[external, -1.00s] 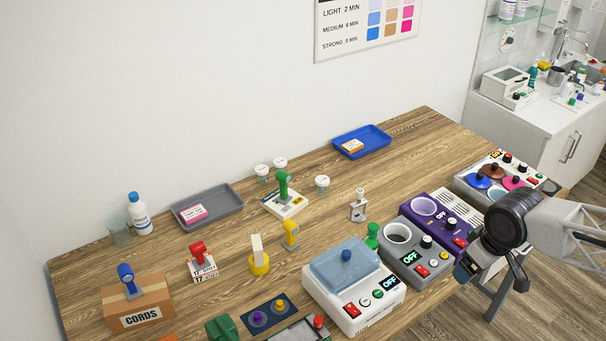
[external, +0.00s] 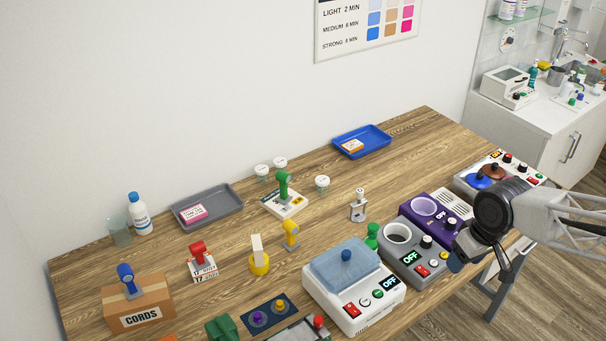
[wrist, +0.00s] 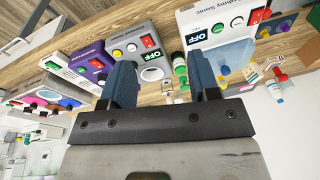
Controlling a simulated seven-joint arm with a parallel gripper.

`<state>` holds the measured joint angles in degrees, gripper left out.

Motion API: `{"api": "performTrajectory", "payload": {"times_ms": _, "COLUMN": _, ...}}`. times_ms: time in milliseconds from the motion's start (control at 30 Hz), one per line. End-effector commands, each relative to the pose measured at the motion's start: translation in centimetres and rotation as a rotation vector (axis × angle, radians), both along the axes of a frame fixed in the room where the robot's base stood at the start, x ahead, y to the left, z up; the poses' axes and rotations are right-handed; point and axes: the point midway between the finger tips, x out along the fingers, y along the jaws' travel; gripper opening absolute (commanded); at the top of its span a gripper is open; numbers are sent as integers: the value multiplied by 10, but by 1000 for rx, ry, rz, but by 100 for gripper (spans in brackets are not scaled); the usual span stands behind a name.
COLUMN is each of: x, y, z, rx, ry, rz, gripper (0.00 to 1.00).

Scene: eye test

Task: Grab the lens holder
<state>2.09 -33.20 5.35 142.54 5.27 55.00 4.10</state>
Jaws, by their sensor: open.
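Several upright holders with round heads stand on the table in the external view, and I cannot tell which is the lens holder. A blue one (external: 126,277) is on the cardboard box, a red one (external: 198,252) on a small card stack, a green one (external: 283,182) on a white book. My gripper (external: 454,262) is at the table's right front, by the grey OFF unit, far from these. In the wrist view its blue fingers (wrist: 161,66) are apart, with nothing held.
The white tank unit (external: 353,311), grey unit (external: 397,259) and purple unit (external: 424,205) line the front right. A small metal stand (external: 358,208) is behind them. A grey tray (external: 230,208) and blue tray (external: 373,135) lie at the back. Bare wood is mid-table.

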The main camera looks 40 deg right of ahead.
Motion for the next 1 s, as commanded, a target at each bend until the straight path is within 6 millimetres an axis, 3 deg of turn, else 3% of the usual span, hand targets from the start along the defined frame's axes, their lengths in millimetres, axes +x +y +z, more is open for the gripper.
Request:
{"api": "performTrajectory", "payload": {"times_ms": 567, "x": 119, "y": 5, "z": -14, "rx": 422, "ry": 226, "rz": -512, "gripper": 56}}
{"api": "performTrajectory", "payload": {"times_ms": 1000, "x": 226, "y": -18, "z": -39, "rx": 750, "ry": 412, "rz": -914, "gripper": 56}}
